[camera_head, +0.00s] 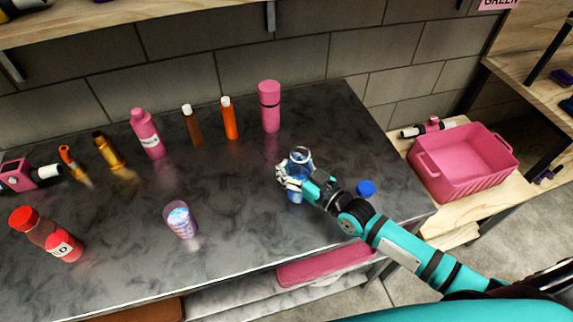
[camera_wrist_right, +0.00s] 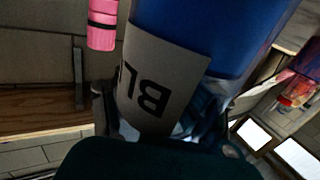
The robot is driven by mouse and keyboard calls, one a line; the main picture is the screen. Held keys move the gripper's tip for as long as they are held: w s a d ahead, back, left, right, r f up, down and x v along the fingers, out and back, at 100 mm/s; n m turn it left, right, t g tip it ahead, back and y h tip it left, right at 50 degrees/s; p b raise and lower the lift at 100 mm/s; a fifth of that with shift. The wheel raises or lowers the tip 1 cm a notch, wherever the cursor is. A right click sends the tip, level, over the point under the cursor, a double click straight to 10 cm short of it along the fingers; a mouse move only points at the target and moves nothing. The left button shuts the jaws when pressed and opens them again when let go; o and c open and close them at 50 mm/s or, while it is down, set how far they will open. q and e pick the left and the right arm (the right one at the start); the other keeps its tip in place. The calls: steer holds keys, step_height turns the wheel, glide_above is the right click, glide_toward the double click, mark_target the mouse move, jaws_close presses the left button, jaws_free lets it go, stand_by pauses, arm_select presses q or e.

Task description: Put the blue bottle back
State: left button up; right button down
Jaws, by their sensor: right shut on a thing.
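The blue bottle (camera_head: 299,158) is at the right part of the dark countertop, with my right gripper (camera_head: 288,178) shut around it. It looks uncapped, with clear upper walls and blue lower down. In the right wrist view the bottle (camera_wrist_right: 215,35) fills the upper middle, with a grey label reading "BL" on its side. A blue cap (camera_head: 366,188) lies on the countertop to the right of the gripper. Whether the bottle's base touches the counter is hard to tell. My left gripper is not in view.
A pink flask (camera_head: 269,106), orange bottle (camera_head: 229,118), brown bottle (camera_head: 192,125) and pink bottle (camera_head: 147,134) stand along the back. A clear cup (camera_head: 180,220) and red bottle (camera_head: 47,235) are at the front. A pink basket (camera_head: 463,162) sits right. The counter's middle is clear.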

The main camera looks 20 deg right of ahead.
steer(key=shift+f, duration=0.55)
steer(key=shift+f, duration=0.2)
steer(key=shift+c, duration=2.1)
jaws_free()
steer(key=shift+r, duration=0.1)
steer(key=shift+s, duration=0.15)
steer(key=b+v, duration=0.1)
steer(key=v, duration=1)
steer(key=shift+s+d, duration=0.25)
steer(key=shift+s, duration=0.1)
steer(key=shift+r, duration=0.1)
